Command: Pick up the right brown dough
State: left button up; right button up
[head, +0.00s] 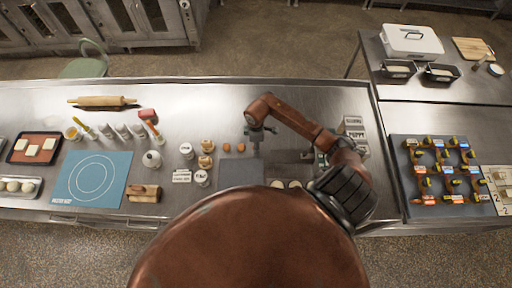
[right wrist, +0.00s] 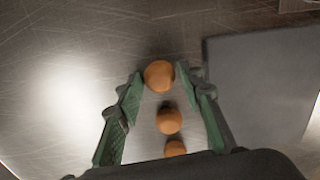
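Three round brown doughs lie in a row on the steel table. In the head view I see the left one (head: 227,148) and the middle one (head: 241,148); the right one is hidden under my right gripper (head: 257,142). In the right wrist view the right brown dough (right wrist: 159,75) is farthest up, between the green fingertips of my right gripper (right wrist: 160,80). The fingers are spread, one on each side of it, with very narrow gaps; contact is hard to tell. The middle dough (right wrist: 169,121) and left dough (right wrist: 175,148) lie nearer the palm. My left gripper is not in view.
A grey mat (head: 240,173) lies just in front of the doughs. Small jars (head: 186,150) and a white label card (head: 181,176) stand to the left. A blue mat (head: 110,165) lies farther left. The steel table behind the doughs is mostly clear.

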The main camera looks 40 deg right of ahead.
jog(key=c, duration=0.7)
jog(key=shift+r, duration=0.1)
